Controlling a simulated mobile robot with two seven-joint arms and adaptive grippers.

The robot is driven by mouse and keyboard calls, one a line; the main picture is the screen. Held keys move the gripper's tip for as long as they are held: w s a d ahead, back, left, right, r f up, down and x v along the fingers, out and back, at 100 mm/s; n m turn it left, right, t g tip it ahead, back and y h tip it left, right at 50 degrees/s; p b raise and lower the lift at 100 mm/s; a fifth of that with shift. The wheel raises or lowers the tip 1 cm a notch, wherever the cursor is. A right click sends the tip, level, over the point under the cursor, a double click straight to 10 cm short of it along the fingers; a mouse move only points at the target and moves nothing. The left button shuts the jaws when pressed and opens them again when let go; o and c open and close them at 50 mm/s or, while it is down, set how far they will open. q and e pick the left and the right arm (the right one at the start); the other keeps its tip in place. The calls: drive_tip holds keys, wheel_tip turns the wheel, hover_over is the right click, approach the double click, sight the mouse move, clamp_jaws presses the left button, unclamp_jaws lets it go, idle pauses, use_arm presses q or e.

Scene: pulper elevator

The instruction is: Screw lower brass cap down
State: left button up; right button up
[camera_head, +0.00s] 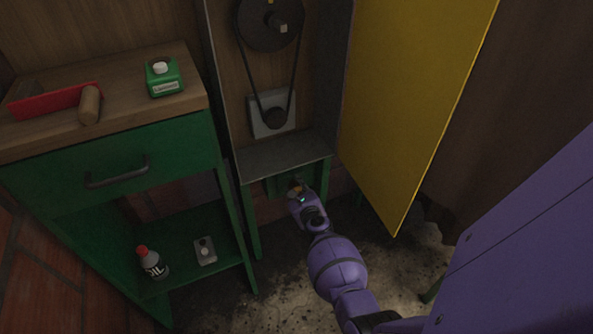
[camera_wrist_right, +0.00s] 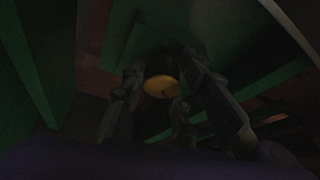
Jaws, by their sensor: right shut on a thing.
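The lower brass cap (camera_wrist_right: 162,85) shows in the right wrist view as a dull yellow round piece under a dark green surface. The fingers of my right gripper (camera_head: 297,189) stand around it, and the gripper is shut on the cap. In the head view, the gripper is just below the front edge of the grey shelf of the elevator housing. Only a small orange-yellow spot shows at its tip there, and the rest of the cap is hidden. The wrist view is dark, so the cap's thread and seat cannot be made out. My left gripper is in neither view.
The yellow door (camera_head: 405,100) stands open right of the housing. A belt runs between two dark pulleys (camera_head: 270,22) above. Green legs flank my right gripper.

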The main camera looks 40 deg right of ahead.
drive_tip(key=m+y, duration=0.1)
drive_tip(key=m, duration=0.1)
drive_tip(key=m+t+y+p, duration=0.1)
drive_tip(key=m+y, duration=0.1)
drive_tip(key=m, duration=0.1)
drive_tip(key=m+y, duration=0.2)
drive_tip(key=shift+s+f+m, duration=0.2)
drive_tip(key=shift+s+m, duration=0.05)
drive_tip(key=shift+m, duration=0.15)
idle(0.7)
drive_tip(key=o, duration=0.9)
drive_tip(key=shift+o, duration=0.8)
drive_tip(key=shift+t, duration=0.3)
drive_tip(key=shift+w+d+r, duration=0.1)
drive_tip(key=shift+r, duration=0.1)
drive_tip(key=shift+s+d+r, duration=0.1)
drive_tip(key=shift+s, duration=0.25)
drive_tip(key=v, duration=0.6)
drive_tip(key=shift+s, duration=0.4)
drive_tip(key=shift+r, duration=0.1)
